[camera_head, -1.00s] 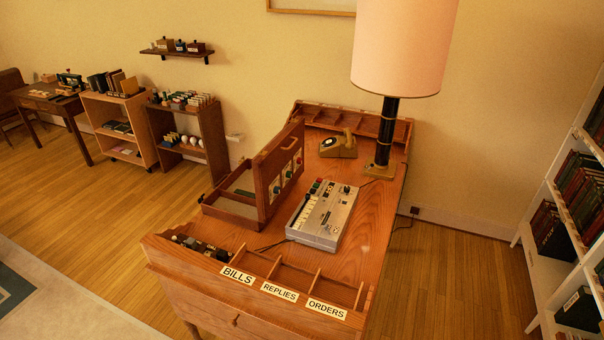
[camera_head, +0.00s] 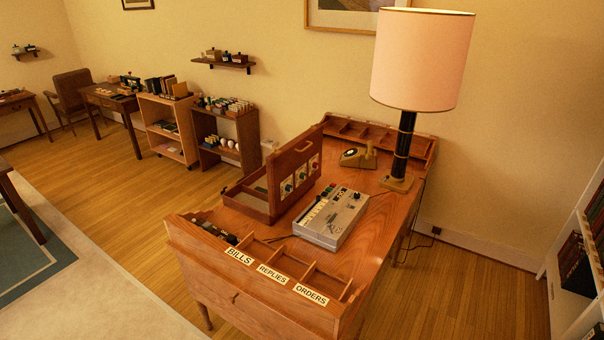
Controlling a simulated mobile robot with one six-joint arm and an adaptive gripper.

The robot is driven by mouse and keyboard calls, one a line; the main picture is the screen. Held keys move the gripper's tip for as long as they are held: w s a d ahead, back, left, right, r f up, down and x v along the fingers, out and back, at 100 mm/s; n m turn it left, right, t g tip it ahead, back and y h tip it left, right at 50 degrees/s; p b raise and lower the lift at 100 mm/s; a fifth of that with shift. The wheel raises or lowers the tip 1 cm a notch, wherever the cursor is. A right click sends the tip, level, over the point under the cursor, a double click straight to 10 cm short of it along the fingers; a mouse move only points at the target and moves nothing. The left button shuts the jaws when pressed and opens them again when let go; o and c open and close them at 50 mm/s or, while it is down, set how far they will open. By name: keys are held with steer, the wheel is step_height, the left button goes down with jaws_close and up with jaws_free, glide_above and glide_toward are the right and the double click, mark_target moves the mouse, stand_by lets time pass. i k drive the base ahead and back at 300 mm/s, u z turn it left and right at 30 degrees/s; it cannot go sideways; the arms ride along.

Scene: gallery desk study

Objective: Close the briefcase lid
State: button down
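A wooden briefcase stands open on the desk (camera_head: 375,222) in the head view. Its shallow base (camera_head: 243,204) lies flat near the desk's left edge. Its lid (camera_head: 296,172) stands upright along the base's right side, with a handle cut-out at the top and several coloured knobs on white panels on its right-hand face. My gripper is not in view.
A grey keyed machine (camera_head: 331,217) sits close to the lid's right. A telephone (camera_head: 358,158) and a tall lamp (camera_head: 416,62) stand farther back. Labelled compartments (camera_head: 282,275) line the desk's front. Low shelves (camera_head: 227,137) stand behind left; the wooden floor at left is open.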

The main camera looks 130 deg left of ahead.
mark_target(284, 165)
steer(key=u, duration=0.9)
steer(key=i, duration=0.15)
steer(key=u, duration=3.5)
